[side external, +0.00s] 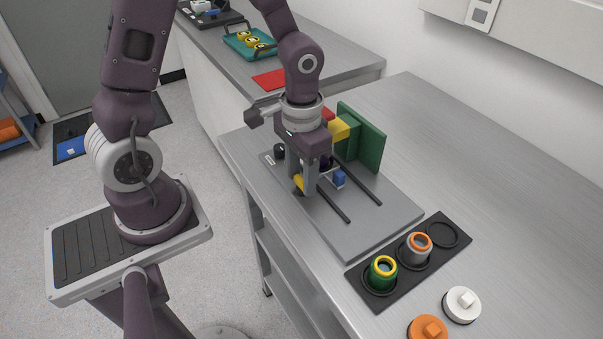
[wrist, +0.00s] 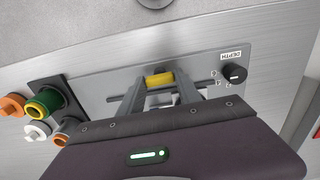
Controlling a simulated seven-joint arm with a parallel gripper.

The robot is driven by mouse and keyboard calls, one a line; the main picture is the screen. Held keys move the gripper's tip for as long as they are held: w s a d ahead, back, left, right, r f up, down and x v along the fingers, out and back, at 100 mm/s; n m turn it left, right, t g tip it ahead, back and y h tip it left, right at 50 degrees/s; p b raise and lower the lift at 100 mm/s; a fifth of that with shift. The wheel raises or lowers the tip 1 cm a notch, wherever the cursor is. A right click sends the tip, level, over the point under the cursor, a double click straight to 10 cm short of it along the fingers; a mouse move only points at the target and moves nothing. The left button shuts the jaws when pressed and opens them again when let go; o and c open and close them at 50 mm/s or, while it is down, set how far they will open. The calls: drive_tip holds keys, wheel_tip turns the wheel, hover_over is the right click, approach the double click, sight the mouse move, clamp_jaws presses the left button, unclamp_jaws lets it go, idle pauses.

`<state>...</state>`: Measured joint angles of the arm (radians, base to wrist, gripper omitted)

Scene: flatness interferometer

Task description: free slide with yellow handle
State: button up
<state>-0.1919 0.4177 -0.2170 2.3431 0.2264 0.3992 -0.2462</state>
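The yellow handle (wrist: 160,80) of the slide shows between my fingertips in the wrist view. It also shows low beside my fingers in the side external view (side external: 299,183). My gripper (wrist: 160,88) points down over the grey base plate (side external: 378,218), with one finger at each end of the handle. Whether the fingers press on the handle or stand slightly apart from it is not clear. The slide's body is mostly hidden behind my fingers. Two dark rails (side external: 333,205) run along the plate, and a blue block (side external: 339,177) sits by them.
A green upright plate (side external: 369,142) with yellow and red blocks stands behind my gripper. A black knob (wrist: 234,73) sits near a DEPTH label. A dark holder (side external: 450,259) carries green and grey-orange cylinders. White and orange caps (side external: 428,329) lie on the bench.

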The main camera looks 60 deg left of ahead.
sight(301, 180)
drive_tip(key=o, duration=0.4)
drive_tip(key=shift+r, duration=0.15)
wheel_tip(301, 180, up, 6)
drive_tip(key=shift+r, duration=0.45)
drive_tip(key=shift+s+r, duration=0.1)
drive_tip(key=shift+r, duration=0.15)
drive_tip(key=s+r+t, duration=0.5)
drive_tip(key=s+r, duration=0.6)
drive_tip(key=shift+s+d+r+t, duration=0.3)
drive_tip(key=shift+s+d, duration=0.05)
drive_tip(key=shift+s, duration=0.05)
